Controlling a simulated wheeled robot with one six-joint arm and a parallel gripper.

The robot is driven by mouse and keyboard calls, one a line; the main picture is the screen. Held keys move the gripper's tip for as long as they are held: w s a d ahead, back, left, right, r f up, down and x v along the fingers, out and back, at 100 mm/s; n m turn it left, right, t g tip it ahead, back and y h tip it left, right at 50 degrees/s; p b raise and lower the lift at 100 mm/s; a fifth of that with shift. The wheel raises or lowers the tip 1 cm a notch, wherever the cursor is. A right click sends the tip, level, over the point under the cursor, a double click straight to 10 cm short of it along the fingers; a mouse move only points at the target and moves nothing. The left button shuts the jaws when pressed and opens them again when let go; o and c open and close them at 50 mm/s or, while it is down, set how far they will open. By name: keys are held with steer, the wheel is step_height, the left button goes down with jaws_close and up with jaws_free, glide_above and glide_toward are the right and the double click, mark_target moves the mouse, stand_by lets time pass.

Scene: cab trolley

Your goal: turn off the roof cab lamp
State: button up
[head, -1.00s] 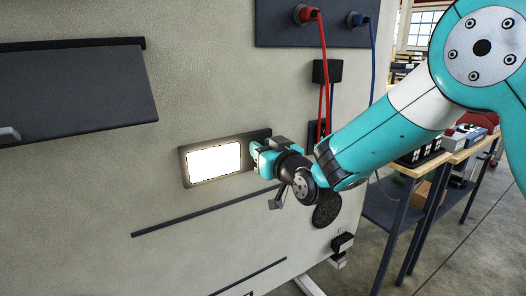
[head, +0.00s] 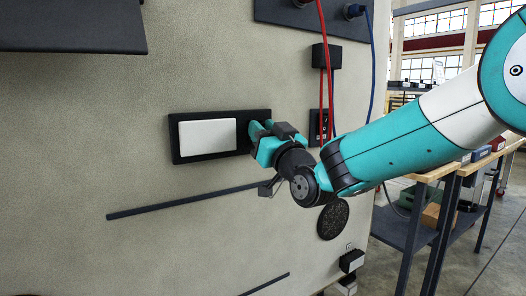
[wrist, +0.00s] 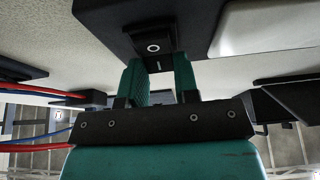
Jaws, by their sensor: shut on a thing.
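The roof cab lamp is a pale panel (head: 208,134) in a dark rectangular housing on the beige wall, and the panel is not glowing. In the wrist view part of the panel (wrist: 265,28) shows at upper right. A black rocker switch (wrist: 153,42) with a circle and a line mark sits on the housing. My gripper (head: 258,130) is at the right end of the housing and hides the switch in the head view. In the wrist view my gripper's teal fingers (wrist: 159,66) reach the switch and are shut on it; the exact contact is hard to see.
A black box (head: 326,56) with red cables and a dark socket plate (head: 320,126) are right of the lamp. A dark strip (head: 190,202) runs below it. A round grille (head: 333,219) lies lower right. Workbenches (head: 425,205) stand behind my arm.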

stand_by(0.4)
steer(key=o, duration=0.9)
steer(key=shift+f+b+v, duration=0.2)
steer(key=shift+b+v, duration=5.05)
steer(key=shift+v, duration=3.45)
steer(key=shift+w+f, duration=0.1)
